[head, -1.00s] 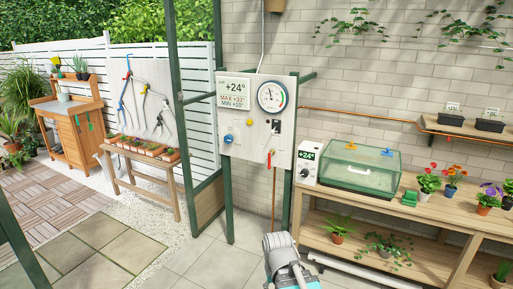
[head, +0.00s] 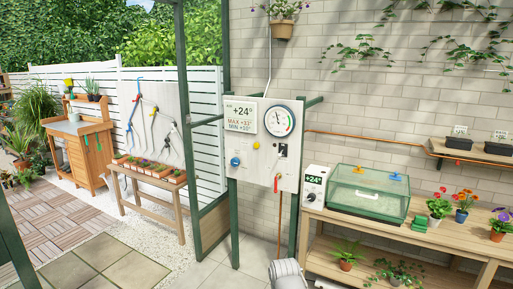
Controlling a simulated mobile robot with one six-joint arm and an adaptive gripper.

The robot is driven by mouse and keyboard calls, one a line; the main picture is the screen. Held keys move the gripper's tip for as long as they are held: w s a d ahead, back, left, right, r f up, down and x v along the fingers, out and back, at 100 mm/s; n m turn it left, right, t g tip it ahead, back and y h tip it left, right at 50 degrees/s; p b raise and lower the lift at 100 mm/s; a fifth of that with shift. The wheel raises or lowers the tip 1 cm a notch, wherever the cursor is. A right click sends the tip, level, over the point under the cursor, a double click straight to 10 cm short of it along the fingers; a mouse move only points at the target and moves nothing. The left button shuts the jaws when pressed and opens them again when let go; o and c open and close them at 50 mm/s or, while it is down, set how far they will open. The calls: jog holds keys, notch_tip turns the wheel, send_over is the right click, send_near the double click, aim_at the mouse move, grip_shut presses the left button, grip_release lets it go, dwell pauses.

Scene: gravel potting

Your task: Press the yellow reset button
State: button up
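A pale control panel (head: 264,169) on green posts stands in the middle of the head view. A small yellow button (head: 256,145) sits on it below the display and to the left of the dial gauge (head: 277,120). A blue knob (head: 235,161) is lower left of the button, and a black switch (head: 281,150) and a red-handled valve (head: 276,184) are to its right. A grey part of my arm (head: 287,275) shows at the bottom edge, below the panel. My gripper's fingers are not visible.
A wooden bench (head: 375,232) with a green glass propagator (head: 368,190), a white thermostat box (head: 314,187) and flower pots stands on the right. A seedling table (head: 150,185) and a potting bench (head: 78,145) are on the left. Paving in front of the panel is open.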

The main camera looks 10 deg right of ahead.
grip_shut()
dwell(1.0)
